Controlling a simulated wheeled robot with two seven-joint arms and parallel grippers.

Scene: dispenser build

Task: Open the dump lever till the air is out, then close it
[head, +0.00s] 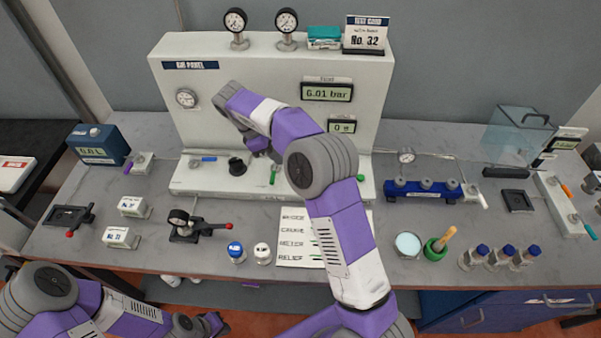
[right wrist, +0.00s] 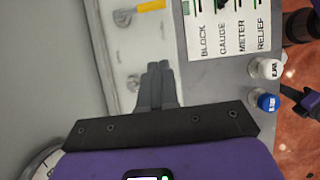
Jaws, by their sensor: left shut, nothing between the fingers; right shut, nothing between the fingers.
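The air panel (head: 270,60) is a white board with a ledge carrying several valves. I cannot tell which is the dump lever. The panel display (head: 327,92) seems to read 6.01 or 0.01 bar; the first digit is unclear. My right gripper (head: 262,150) is shut and empty above the ledge, partly hidden by its arm; its fingers (right wrist: 158,70) show apart from a yellow lever (right wrist: 151,6). My left gripper (head: 217,324) is shut, low in front of the bench.
My right arm hides part of the panel and the label sheet (head: 292,250). A black fixture with a red-tipped lever (head: 200,230), a blue-capped bottle (head: 236,252) and a white-capped bottle (head: 262,253) stand in front. A blue manifold (head: 420,190) stands at right.

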